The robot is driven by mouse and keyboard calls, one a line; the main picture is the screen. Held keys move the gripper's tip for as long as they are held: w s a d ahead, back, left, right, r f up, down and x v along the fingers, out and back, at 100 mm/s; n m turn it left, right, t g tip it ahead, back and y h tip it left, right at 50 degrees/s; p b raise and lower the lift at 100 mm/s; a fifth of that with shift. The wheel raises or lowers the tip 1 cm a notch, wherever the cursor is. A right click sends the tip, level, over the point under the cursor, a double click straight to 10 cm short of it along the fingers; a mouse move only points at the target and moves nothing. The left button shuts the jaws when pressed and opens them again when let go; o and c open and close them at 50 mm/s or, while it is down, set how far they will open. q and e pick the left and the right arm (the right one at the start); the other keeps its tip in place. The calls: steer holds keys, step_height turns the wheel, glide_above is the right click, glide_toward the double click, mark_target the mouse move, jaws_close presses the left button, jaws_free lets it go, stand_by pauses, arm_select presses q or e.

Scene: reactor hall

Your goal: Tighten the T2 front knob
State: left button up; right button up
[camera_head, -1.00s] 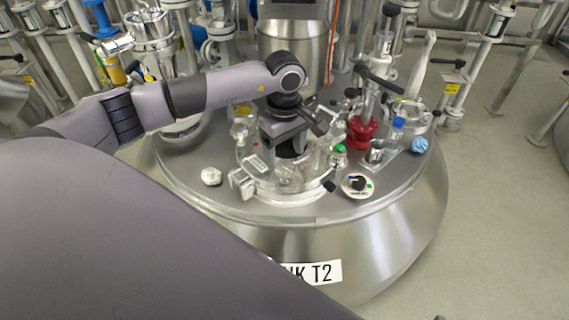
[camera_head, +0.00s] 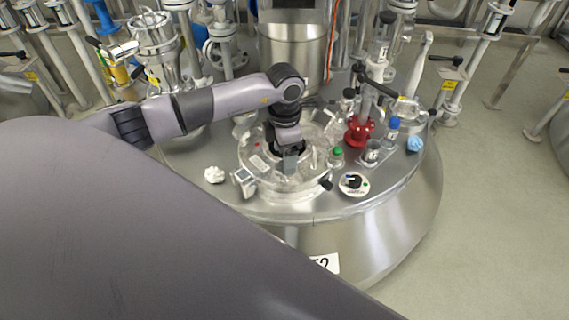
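The tank T2 (camera_head: 290,205) is a wide steel vessel with a round glass-like hatch (camera_head: 255,183) in the middle of its top. A small black knob (camera_head: 326,184) sits at the front right edge of the hatch. My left gripper (camera_head: 290,168) points down over the middle of the hatch, to the left of and behind this knob, apart from it. Its fingers are too small and dark to show whether they are open. My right gripper is not in view. My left arm hides the tank's front left and part of its label (camera_head: 326,263).
A white disc with a black handle (camera_head: 354,184), a green-capped bottle (camera_head: 337,157), a red flanged valve (camera_head: 358,132), a metal beaker (camera_head: 371,153) and a blue cloth (camera_head: 414,144) stand right. A crumpled white wad (camera_head: 214,174) and a small meter (camera_head: 244,182) are left. Pipes rise behind.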

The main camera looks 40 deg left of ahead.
arm_select(q)
steer(key=shift+r+n+p, duration=0.1)
steer(key=shift+n+p, duration=0.4)
steer(key=shift+n, duration=0.7)
steer(key=shift+n+p, duration=0.5)
steer(key=shift+n, duration=0.6)
steer(key=shift+f+b, duration=0.75)
steer(key=shift+f, duration=0.2)
step_height(320, 180, down, 2)
steer(key=shift+f+b, duration=0.25)
steer(key=shift+b, duration=0.65)
steer(key=shift+f+b, duration=0.65)
steer(key=shift+f, duration=0.3)
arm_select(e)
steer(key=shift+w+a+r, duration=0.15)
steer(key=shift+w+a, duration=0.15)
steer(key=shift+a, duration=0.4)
